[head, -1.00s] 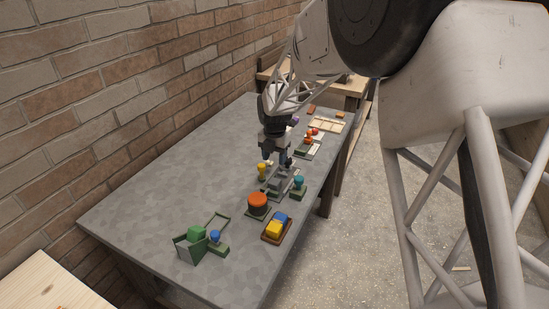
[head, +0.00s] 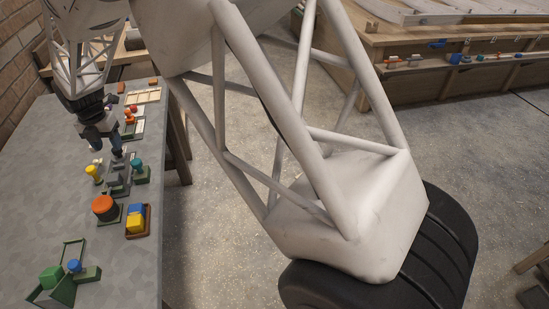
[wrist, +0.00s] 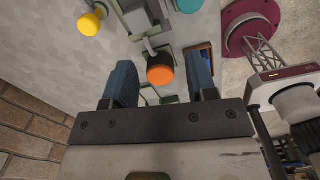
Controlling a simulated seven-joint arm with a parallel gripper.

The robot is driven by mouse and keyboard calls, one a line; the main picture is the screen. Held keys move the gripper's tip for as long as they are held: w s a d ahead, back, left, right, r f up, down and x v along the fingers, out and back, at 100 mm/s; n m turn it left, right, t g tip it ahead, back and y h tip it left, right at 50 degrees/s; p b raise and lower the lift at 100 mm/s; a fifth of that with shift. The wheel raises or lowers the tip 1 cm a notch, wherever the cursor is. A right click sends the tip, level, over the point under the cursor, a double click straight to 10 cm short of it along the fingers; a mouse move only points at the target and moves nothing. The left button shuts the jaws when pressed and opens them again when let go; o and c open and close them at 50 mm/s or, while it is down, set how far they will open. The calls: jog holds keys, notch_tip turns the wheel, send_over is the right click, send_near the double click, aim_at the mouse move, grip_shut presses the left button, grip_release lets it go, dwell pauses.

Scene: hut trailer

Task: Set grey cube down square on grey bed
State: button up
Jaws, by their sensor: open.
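My gripper (head: 117,152) is open, pointing down over the grey fixture between the yellow knob (head: 92,173) and the teal knob (head: 136,163). In the wrist view the two blue-grey fingers of my gripper (wrist: 161,68) stand wide apart with nothing held between them. The grey bed (head: 121,187) is a small grey piece on the table just below the fingertips. It also shows at the top of the wrist view (wrist: 138,20), beyond the fingers. Small grey blocks stand at the bed, but I cannot tell which is the grey cube or whether it sits square.
An orange cylinder (head: 105,209) and a brown tray (head: 145,228) with blue and yellow blocks stand nearer. A green block (head: 51,277) and a blue knob (head: 74,266) are at the near end. The table's left part (head: 35,180) is clear. A brick wall (head: 17,50) runs along the left.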

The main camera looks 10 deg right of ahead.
jog(key=s+d+r+m, duration=0.4)
jog(key=d+r+m, duration=0.15)
jog(key=d, duration=0.55)
jog(key=s+d+r+m+t, duration=0.1)
jog(key=s+d+r+m, duration=0.4)
jog(key=d, duration=0.5)
jog(key=s+d+r+m, duration=0.3)
jog(key=d+r+m, duration=0.25)
jog(key=d, duration=0.55)
jog(key=s+d+m, duration=0.9)
jog(key=s, duration=0.3)
jog(key=s+d+f+m+t, duration=0.1)
jog(key=s+d+m, duration=0.7)
jog(key=s, duration=0.4)
jog(key=shift+s+d+m, duration=0.25)
jog(key=shift+d+m, duration=0.15)
jog(key=shift+m, duration=0.2)
